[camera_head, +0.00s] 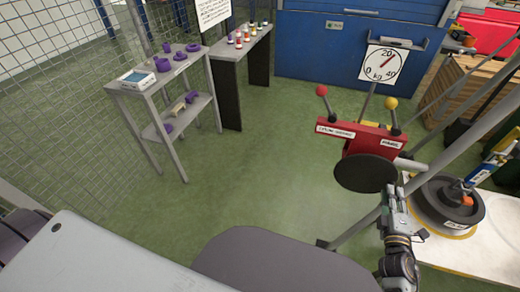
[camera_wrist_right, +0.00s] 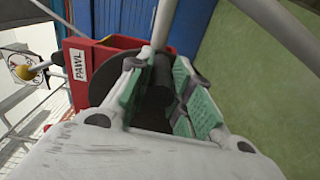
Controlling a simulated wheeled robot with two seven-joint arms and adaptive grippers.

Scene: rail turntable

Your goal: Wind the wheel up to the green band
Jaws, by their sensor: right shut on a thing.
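The wheel (camera_head: 366,173) is a dark disc on the front of a red housing (camera_head: 350,143). A red-knobbed lever (camera_head: 322,91) and a yellow-knobbed lever (camera_head: 391,104) stand on the housing. My right gripper (camera_head: 392,192) is at the wheel's right edge. In the wrist view its green-padded fingers (camera_wrist_right: 160,98) are shut around a dark handle (camera_wrist_right: 161,75), and the wheel (camera_wrist_right: 108,70) shows behind them. A white dial (camera_head: 384,65) marked 0, 20, 40 and kg has a red needle pointing up and right. I cannot make out a green band. My left gripper is out of view.
A round dark weight (camera_head: 448,203) sits on a white platform (camera_head: 470,255) at the right, near slanting grey poles. A grey shelf (camera_head: 150,95) with purple items and a bench (camera_head: 240,38) with small bottles stand at the left. The green floor between is clear.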

